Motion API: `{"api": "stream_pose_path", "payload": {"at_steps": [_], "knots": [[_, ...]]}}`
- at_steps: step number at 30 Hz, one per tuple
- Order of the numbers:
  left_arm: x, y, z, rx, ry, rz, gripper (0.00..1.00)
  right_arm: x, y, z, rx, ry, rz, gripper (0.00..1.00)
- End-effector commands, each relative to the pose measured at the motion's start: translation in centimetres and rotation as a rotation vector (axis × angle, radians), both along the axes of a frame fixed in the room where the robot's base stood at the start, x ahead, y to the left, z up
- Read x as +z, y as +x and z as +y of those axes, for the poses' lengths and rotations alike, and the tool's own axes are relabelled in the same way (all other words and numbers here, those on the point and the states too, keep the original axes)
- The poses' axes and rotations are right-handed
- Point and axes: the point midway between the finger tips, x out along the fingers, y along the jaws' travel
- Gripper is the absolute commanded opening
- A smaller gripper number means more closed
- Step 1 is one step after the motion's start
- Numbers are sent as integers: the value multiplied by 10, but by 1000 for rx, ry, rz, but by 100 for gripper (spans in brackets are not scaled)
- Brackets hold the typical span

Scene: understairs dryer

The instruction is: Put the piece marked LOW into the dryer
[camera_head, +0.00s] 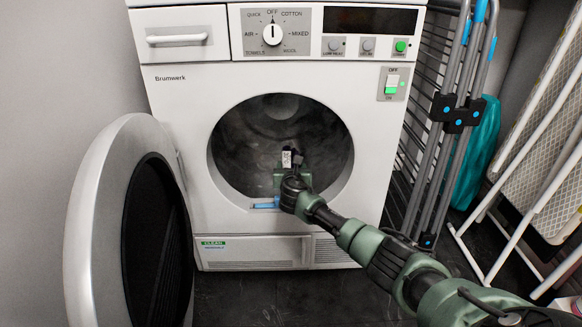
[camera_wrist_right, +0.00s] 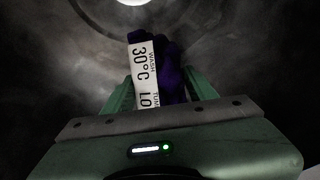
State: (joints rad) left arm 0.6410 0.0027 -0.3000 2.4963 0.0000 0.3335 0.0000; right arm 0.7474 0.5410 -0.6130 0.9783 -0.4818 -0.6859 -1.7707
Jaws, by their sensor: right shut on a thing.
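The white dryer (camera_head: 185,105) stands ahead with its round door (camera_head: 90,225) swung wide open to the left. My right arm reaches through the round opening, and my right gripper (camera_head: 289,165) is inside the drum (camera_head: 250,150). In the right wrist view the right gripper (camera_wrist_right: 158,95) is shut on a dark purple cloth piece (camera_wrist_right: 172,62). A white label (camera_wrist_right: 145,72) on the piece reads "WASH 30°C" and "TUM… LO", with the end cut off by the gripper. The label also shows small in the head view (camera_head: 286,158). My left gripper is not in view.
The drum around the piece looks empty, with a bright light (camera_wrist_right: 130,1) at its back. The dial (camera_head: 272,34) points at OFF. A grey folding rack (camera_head: 455,110) and an ironing board (camera_head: 540,130) stand close on the right. A teal object (camera_head: 474,155) is behind the rack.

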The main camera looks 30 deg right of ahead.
Motion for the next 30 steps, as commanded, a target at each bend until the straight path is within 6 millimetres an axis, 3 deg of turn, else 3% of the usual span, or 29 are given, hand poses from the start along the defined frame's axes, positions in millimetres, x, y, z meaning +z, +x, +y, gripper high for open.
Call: {"api": "stream_pose_path", "payload": {"at_steps": [2, 3, 5, 17, 30], "knots": [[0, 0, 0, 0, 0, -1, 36, 1, 0, 0, 0, 0, -1, 10], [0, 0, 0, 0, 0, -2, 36, 1, 0, 0, 0, 0, -1, 68], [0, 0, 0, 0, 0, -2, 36, 1, 0, 0, 0, 0, -1, 82], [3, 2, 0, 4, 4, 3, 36, 5, 0, 0, 0, 1, -1, 82], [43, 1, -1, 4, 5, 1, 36, 77, -4, 3, 2, 0, 1, 82]]}}
